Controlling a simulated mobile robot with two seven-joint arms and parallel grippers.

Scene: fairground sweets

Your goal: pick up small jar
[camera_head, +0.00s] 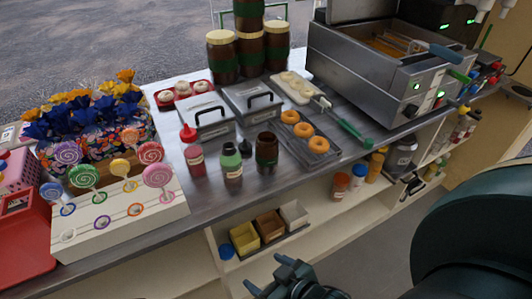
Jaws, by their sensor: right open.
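The frame does not settle which item is the small jar. A dark brown jar or bottle (267,150) stands upright on the steel counter, right of a green-topped bottle (231,162). Small jars also stand on the shelf below: one with an orange-brown lid (340,186) and one with a blue lid (358,176). My right gripper (269,277) is open at the bottom centre, in front of the shelf and below the counter. It appears empty and apart from all jars. My left gripper is not in view.
Small bins (270,226) sit on the shelf near my gripper. A red-topped bottle (194,158), a doughnut tray (310,142), tall gold-lidded jars (222,58), a fryer (375,75) and a lollipop stand (120,215) crowd the counter. Its front strip is clear.

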